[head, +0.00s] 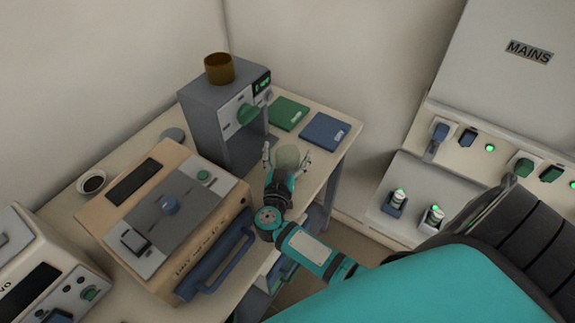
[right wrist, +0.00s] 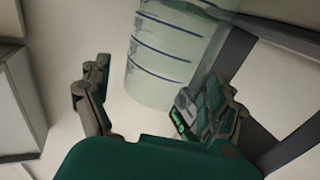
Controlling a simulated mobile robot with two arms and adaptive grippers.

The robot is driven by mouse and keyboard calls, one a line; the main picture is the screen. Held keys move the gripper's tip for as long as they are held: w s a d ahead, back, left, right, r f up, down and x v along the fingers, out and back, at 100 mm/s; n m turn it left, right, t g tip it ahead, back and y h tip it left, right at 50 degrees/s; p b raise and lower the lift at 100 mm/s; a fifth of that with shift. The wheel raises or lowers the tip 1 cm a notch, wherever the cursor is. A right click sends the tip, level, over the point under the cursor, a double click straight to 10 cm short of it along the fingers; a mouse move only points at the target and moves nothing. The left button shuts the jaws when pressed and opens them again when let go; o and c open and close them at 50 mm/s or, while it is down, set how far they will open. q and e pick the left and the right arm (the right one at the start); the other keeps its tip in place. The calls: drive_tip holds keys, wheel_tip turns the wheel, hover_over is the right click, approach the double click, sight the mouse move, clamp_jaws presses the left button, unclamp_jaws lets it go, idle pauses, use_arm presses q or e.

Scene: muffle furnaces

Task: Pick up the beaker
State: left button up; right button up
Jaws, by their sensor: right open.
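The beaker (head: 288,156) is pale, greenish and see-through, near the right part of the bench, in front of the grey instrument. In the right wrist view the beaker (right wrist: 165,55) shows large, with dark blue lines around its wall; part of it is cut off by the frame's top. My right gripper (head: 287,153) is open, with one finger on either side of the beaker. The right wrist view shows gaps between the fingers and the glass. Whether the beaker's base rests on the bench is hard to tell. My left gripper is not in view.
The grey instrument (head: 217,110) with a brown cup (head: 219,68) on top stands just behind. A green pad (head: 289,113) and a blue pad (head: 325,131) lie to the right. A beige furnace (head: 150,225) with a blue handle stands to the left.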

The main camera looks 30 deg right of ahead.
drive_tip(key=c, duration=1.7)
drive_tip(key=shift+r, duration=0.1)
